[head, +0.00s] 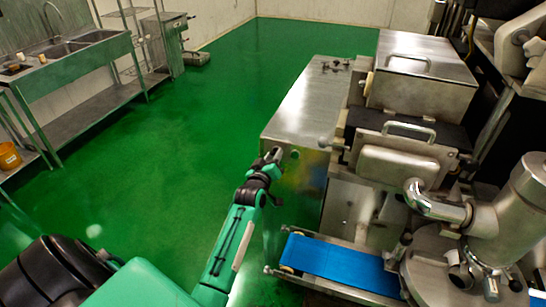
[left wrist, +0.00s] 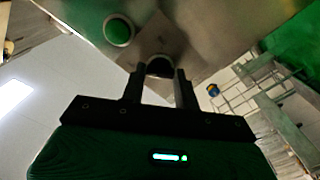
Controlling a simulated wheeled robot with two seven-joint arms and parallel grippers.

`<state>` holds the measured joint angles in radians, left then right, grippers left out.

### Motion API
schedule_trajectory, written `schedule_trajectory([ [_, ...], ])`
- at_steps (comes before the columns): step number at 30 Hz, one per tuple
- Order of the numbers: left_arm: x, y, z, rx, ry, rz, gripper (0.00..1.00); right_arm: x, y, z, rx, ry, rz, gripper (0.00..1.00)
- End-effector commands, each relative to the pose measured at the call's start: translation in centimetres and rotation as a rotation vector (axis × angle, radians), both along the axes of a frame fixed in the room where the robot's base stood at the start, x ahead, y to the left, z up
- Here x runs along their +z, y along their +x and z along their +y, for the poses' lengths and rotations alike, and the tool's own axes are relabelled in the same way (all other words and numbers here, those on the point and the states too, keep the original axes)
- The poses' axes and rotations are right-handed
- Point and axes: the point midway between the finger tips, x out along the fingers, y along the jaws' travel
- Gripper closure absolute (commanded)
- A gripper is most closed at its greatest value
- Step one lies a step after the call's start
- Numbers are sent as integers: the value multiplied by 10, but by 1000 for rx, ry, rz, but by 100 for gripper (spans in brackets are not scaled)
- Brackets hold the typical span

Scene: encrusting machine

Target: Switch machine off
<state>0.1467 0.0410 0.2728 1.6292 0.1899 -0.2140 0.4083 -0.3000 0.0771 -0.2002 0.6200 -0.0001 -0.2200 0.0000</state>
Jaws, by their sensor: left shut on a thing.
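The steel encrusting machine (head: 300,100) stands right of centre in the head view, with a blue conveyor belt (head: 340,264) at its front. My left gripper (head: 275,156) reaches the machine's near left corner. In the left wrist view my left gripper (left wrist: 160,88) is shut on a small dark knob (left wrist: 160,67) on a metal plate, one finger on each side. A round green button (left wrist: 118,30) sits beside the knob, up and to the left; it also shows in the head view (head: 295,154). The knob's marking and setting cannot be read. My right gripper is out of view.
A steel sink bench (head: 75,50) stands along the left wall, with an orange container (head: 9,156) on a low shelf. A steel hopper (head: 520,200) rises at the right. Open green floor (head: 190,120) lies left of the machine.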

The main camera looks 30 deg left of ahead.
Motion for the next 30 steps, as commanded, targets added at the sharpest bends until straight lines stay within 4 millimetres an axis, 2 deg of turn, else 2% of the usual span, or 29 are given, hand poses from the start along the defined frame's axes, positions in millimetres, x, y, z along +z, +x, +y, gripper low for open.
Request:
schedule_trajectory([
  [9, -1, 0, 0, 0, -102, -23, 92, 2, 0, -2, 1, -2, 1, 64],
  [24, -1, 0, 0, 0, -118, -26, 92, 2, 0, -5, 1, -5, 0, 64],
  [25, -1, 0, 0, 0, -118, -26, 65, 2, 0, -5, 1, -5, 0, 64],
  [28, -1, 0, 0, 0, -118, -26, 47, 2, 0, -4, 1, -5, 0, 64],
  [30, -1, 0, 0, 0, -117, -27, 47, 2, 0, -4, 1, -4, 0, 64],
])
